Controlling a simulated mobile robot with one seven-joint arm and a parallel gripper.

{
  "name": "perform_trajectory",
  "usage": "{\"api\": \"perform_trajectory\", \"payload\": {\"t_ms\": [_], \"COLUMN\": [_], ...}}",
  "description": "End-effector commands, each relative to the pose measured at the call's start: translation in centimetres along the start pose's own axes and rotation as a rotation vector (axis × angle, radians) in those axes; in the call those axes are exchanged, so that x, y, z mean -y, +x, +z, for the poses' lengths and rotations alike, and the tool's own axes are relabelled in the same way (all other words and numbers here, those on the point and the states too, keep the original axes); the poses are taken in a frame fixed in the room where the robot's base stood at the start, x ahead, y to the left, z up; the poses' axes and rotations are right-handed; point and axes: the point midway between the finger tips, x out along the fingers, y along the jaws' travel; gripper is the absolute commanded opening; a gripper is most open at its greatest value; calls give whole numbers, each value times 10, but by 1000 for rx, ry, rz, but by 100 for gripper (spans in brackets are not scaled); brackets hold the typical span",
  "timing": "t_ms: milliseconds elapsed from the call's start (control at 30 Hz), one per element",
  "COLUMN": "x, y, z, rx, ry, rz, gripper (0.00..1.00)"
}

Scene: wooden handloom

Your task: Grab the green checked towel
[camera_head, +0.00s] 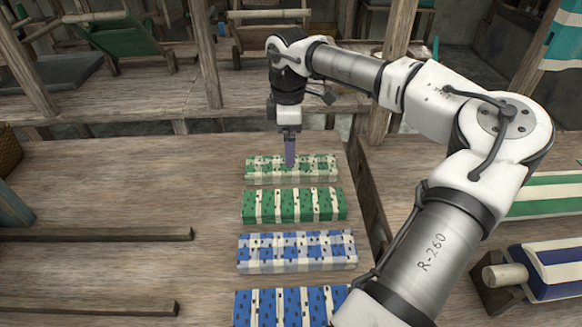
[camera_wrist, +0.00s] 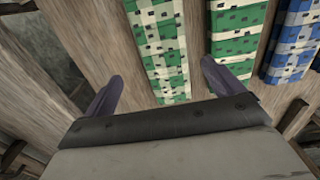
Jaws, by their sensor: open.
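The green checked towel (camera_head: 265,171), pale with green checks, lies folded in a long block on the wooden table, farthest back in a row of towels. In the wrist view the green checked towel (camera_wrist: 162,45) runs between my open fingers. My gripper (camera_head: 290,163) points down over the towel's middle in the head view. In the wrist view my gripper (camera_wrist: 162,70) has one finger on each side of the towel, holding nothing. I cannot tell how far the fingertips are above it or whether they touch it.
A green-and-white striped towel (camera_head: 293,206) lies just in front, close to one finger in the wrist view. A blue checked towel (camera_head: 297,251) and a blue striped towel (camera_head: 290,307) follow. Wooden bars (camera_head: 95,235) lie at the left. A loom post (camera_head: 206,55) stands behind.

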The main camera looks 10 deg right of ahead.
Motion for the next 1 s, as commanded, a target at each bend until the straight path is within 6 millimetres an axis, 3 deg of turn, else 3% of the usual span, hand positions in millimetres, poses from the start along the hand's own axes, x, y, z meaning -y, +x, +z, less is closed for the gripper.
{"api": "perform_trajectory", "payload": {"t_ms": [267, 533, 800, 1000], "x": [3, 7, 7, 7], "y": [22, 59, 64, 64], "z": [2, 5, 5, 6], "rx": [-2, -1, 0, 0], "ry": [0, -1, -1, -1], "rz": [-2, -2, 0, 0], "gripper": [93, 93, 93, 69]}}
